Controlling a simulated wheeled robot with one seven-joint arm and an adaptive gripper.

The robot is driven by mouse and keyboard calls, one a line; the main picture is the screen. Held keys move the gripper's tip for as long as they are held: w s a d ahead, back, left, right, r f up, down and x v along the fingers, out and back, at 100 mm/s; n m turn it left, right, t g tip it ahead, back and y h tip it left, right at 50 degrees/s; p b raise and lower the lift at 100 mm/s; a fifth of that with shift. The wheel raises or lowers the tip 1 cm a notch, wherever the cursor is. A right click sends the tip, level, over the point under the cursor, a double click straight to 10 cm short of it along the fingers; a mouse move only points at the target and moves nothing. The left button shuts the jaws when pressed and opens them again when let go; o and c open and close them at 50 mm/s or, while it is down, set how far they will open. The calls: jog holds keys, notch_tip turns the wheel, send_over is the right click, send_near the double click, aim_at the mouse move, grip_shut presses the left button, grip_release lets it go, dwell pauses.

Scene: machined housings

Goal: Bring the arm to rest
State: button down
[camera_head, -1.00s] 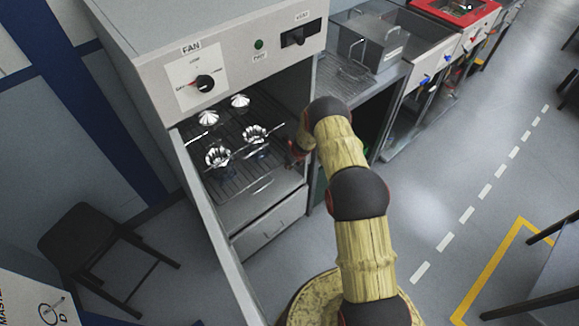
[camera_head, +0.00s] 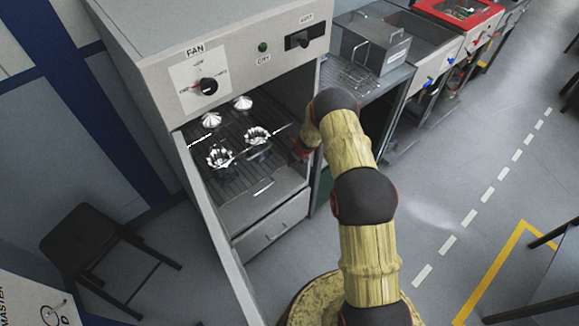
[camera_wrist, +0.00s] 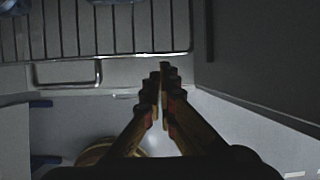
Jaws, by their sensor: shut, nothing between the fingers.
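My gripper (camera_wrist: 161,80) shows in the wrist view with its fingers together and nothing between them. It points down in front of the open oven-like cabinet, close to a side wall. In the head view my arm reaches to the cabinet's right side, and the fingertips are hidden behind the wrist. Several shiny metal housings (camera_head: 219,156) stand on the wire rack (camera_head: 232,186) inside the cabinet (camera_head: 240,62), left of my gripper and apart from it.
The cabinet door (camera_head: 222,240) stands open at the left. A wire rack edge (camera_wrist: 120,55) and a handle (camera_wrist: 67,74) lie near my gripper. A bench with a metal basket (camera_head: 376,45) stands at the right. A black stool (camera_head: 95,245) is at left.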

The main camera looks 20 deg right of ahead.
jog(key=v, duration=0.8)
jog(key=shift+s, duration=0.1)
jog(key=s+a+n+g+y, duration=0.2)
jog(key=s+a+n, duration=0.3)
jog(key=s+n, duration=0.35)
jog(key=s+a+r+n+t+h+b, duration=0.1)
jog(key=s+a+r+n+b, duration=0.1)
jog(key=s+r+n, duration=0.6)
jog(key=s+a+r+n+t+h+b, duration=0.1)
jog(key=s+a+r+n+b, duration=0.1)
jog(key=s+r+n, duration=0.6)
jog(key=s+a+r+n+t+h+b, duration=0.1)
jog(key=s+a+r+n, duration=0.3)
jog(key=s+r, duration=1.3)
jog(key=shift+a+r+n+b, duration=0.35)
jog(key=shift+r+n, duration=1.6)
jog(key=shift+r, duration=2.95)
